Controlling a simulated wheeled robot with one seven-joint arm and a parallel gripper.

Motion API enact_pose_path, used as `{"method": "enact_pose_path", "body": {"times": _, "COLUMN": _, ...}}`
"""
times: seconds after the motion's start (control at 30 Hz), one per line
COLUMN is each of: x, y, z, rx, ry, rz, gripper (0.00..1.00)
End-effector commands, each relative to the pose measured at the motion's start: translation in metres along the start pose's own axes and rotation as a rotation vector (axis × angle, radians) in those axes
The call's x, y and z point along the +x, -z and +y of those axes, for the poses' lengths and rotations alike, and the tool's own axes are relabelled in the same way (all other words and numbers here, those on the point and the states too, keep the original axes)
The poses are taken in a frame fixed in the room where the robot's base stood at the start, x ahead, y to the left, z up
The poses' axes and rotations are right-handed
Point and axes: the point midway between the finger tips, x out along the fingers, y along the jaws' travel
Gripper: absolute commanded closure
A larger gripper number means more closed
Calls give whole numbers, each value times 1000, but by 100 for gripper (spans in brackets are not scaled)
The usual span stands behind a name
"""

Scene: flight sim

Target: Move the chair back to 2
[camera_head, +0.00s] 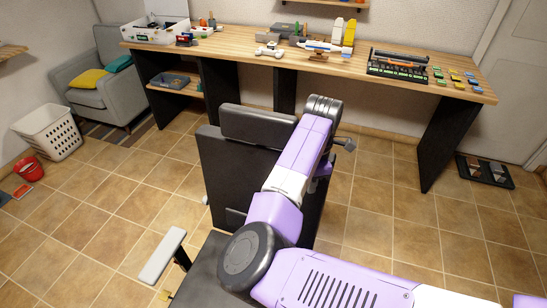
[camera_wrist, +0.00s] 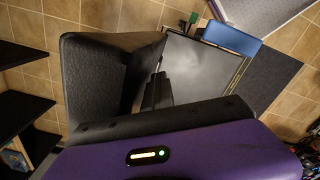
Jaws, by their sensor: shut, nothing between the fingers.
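A dark office chair (camera_head: 225,165) stands in front of the workbench. Its headrest (camera_head: 258,125) tops the backrest, and a pale armrest (camera_head: 163,255) sticks out at the lower left. The seat is largely hidden by my purple arm, which reaches across the chair to its backrest. In the wrist view, the dark fingers of my gripper (camera_wrist: 157,92) are together and empty, close to a large dark padded part of the chair (camera_wrist: 95,75). Whether they touch it I cannot tell. No marking reading 2 is legible in either view.
A wooden workbench (camera_head: 230,48) with trays, tools and models spans the back. A grey armchair (camera_head: 105,80), a white laundry basket (camera_head: 48,130) and a red bucket (camera_head: 29,169) stand at the left. A black floor tray (camera_head: 485,170) lies right.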

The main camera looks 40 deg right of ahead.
Motion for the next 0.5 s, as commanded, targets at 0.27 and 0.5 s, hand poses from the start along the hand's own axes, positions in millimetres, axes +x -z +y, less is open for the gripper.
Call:
{"method": "enact_pose_path", "body": {"times": 0.27, "x": 1, "y": -6, "z": 9, "rx": 0, "ry": 0, "rz": 0, "gripper": 100}}
{"method": "enact_pose_path", "body": {"times": 0.5, "x": 2, "y": -10, "z": 16, "rx": 1, "ry": 0, "rz": -1, "gripper": 100}}
